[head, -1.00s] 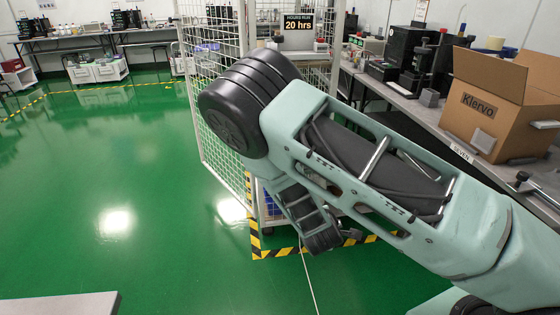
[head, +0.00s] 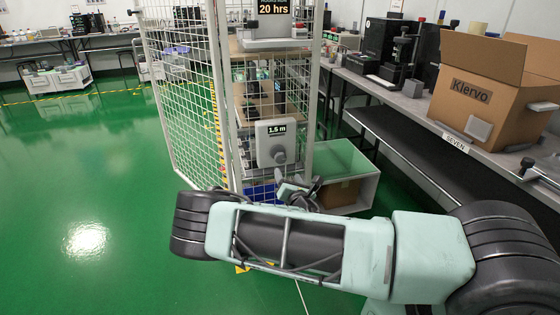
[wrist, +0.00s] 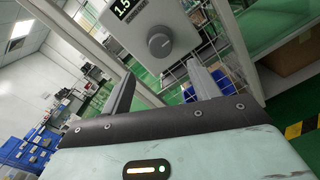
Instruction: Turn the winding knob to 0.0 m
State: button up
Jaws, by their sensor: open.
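The winding knob (head: 279,154) is a round dark grey knob on the front of a light grey box (head: 262,142) mounted in the white mesh cage. The box's display (head: 277,129) reads 1.5 m. In the wrist view the knob (wrist: 159,45) faces the camera just beyond the fingers, on the same box (wrist: 133,38). My gripper (wrist: 162,88) is open, with one finger to the left and one to the right below the knob, apart from it and empty. In the head view my gripper (head: 297,186) shows partly behind my arm, just below the knob.
A sign (head: 274,9) reading 20 hrs is above the knob box. White mesh panels (head: 180,100) stand on the left. A bench at right holds a cardboard box (head: 490,95) labelled Klervo. A glass-topped case (head: 345,175) is right of the cage. Green floor at left is clear.

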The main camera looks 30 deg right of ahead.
aim_at(281, 160)
jog(key=b+x, duration=0.1)
jog(key=x, duration=1)
jog(key=shift+w+d, duration=0.15)
jog(key=shift+w, duration=0.05)
jog(key=c, duration=1)
